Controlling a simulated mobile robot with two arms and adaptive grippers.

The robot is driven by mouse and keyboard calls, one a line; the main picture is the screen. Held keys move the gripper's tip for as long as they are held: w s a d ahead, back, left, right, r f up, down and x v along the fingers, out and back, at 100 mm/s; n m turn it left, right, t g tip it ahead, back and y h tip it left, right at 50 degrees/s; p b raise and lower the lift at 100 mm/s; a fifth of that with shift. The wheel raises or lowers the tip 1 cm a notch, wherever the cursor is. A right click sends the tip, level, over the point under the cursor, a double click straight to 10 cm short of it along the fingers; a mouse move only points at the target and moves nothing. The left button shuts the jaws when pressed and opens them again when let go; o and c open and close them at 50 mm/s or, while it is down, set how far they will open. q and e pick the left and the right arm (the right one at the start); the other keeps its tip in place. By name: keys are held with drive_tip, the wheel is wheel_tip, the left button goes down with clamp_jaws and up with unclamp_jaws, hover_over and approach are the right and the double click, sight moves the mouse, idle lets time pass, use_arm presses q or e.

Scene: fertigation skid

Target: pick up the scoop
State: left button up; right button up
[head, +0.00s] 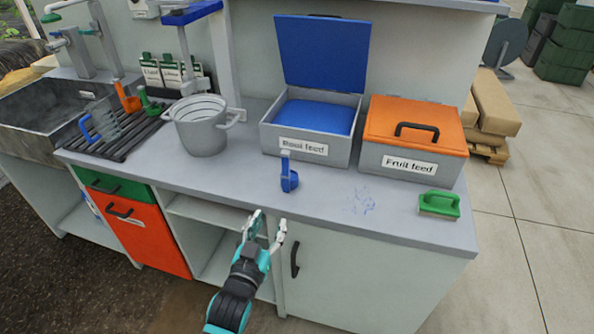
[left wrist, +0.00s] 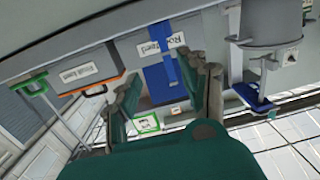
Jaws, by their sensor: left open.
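The blue scoop (head: 289,178) rests on the grey bench top in front of the open bin labelled Root feed (head: 270,138), its handle end towards the bin. My left gripper (head: 268,221) is open and empty, in front of the bench's front edge, nearer to me than the scoop and slightly left of it. It does not touch the scoop. In the left wrist view, the open fingers (left wrist: 162,72) stand either side of blue shapes near the Root feed label; the scoop is hard to tell from the bin's blue parts there. My right gripper is out of view.
An orange-lidded Fruit feed bin (head: 384,155), a green brush (head: 440,205) and blue specks (head: 360,202) are to the right. Bench top around the scoop is clear.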

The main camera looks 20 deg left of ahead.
use_arm(q)
wheel_tip(320, 180, up, 4)
drive_tip(key=w, duration=0.2)
approach(285, 169)
drive_tip(key=shift+t, duration=0.4)
drive_tip(key=w, duration=0.3)
drive_tip(key=w+f+p, duration=0.1)
drive_tip(key=w, duration=0.1)
drive_tip(key=shift+w+a, duration=0.1)
drive_tip(key=shift+w, duration=0.7)
drive_tip(key=w, duration=0.4)
drive_tip(key=shift+w+r, duration=0.25)
drive_tip(key=shift+w+f, duration=0.1)
drive_tip(key=shift+w, duration=0.2)
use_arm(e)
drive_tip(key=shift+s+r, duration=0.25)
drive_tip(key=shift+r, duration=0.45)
use_arm(q)
clamp_jaws()
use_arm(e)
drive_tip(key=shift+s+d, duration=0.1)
